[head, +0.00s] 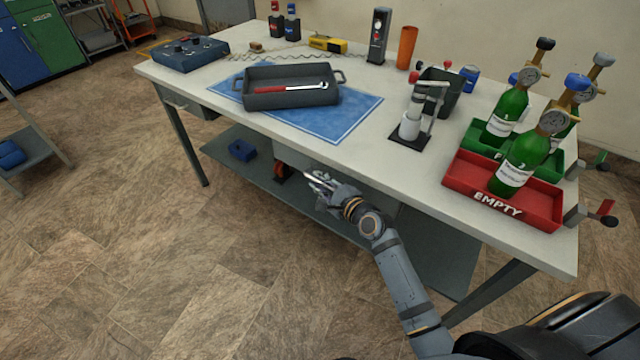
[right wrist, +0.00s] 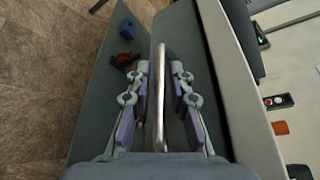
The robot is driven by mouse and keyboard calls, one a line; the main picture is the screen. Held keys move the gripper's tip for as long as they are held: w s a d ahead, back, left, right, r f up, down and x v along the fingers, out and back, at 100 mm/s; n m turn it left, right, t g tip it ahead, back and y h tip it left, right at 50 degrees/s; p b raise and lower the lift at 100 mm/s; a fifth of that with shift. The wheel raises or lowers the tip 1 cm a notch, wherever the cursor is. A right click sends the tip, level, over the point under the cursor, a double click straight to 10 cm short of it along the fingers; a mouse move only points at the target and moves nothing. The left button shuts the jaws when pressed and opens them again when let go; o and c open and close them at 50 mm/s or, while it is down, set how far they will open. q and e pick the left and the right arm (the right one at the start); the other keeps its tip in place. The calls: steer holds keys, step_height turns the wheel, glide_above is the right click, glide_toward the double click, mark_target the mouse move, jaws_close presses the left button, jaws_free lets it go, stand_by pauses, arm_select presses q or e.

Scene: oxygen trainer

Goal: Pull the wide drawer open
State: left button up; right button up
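The drawer looks shut. My right gripper (head: 318,182) is at the drawer front. In the right wrist view its fingers (right wrist: 160,90) are spread on either side of the handle, with a visible gap on both sides. My left gripper is not in view.
The white workbench (head: 400,160) carries a dark tray (head: 265,101) with a wrench, a red tray (head: 530,206) with a green bottle, and a pump-like stand (head: 410,130). A lower shelf (head: 225,148) holds a blue block (head: 242,150). The floor in front is clear.

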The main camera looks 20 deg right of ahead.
steer(key=shift+w, duration=0.1)
jaws_close()
steer(key=shift+a, duration=0.1)
stand_by(0.3)
